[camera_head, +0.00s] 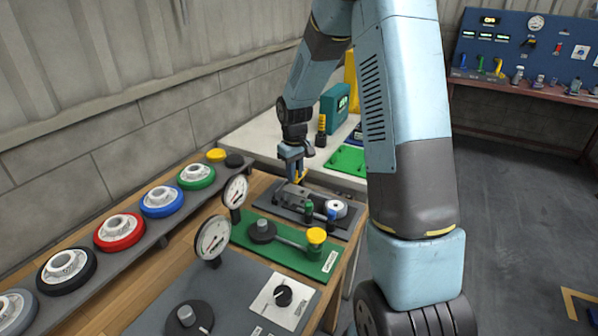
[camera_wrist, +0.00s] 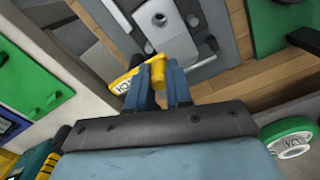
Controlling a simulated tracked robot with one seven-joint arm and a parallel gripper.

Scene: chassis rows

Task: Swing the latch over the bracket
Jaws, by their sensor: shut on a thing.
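The dark grey plate (camera_head: 268,207) on the bench carries the latch hardware, with a light grey metal piece (camera_head: 294,193) on it. My gripper (camera_head: 299,170) is over the plate's far side, pointing down. In the wrist view my gripper (camera_wrist: 164,78) is shut on a yellow handle (camera_wrist: 155,70), which I take to be the latch's. I cannot tell which part is the bracket.
A white roller (camera_head: 337,208), a green post (camera_head: 309,212) and a blue post (camera_head: 331,217) stand on the plate's near right. A green board (camera_head: 318,269) with a yellow-capped lever lies in front. Colored wheels line the left rail; two gauges (camera_head: 213,238) stand nearby.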

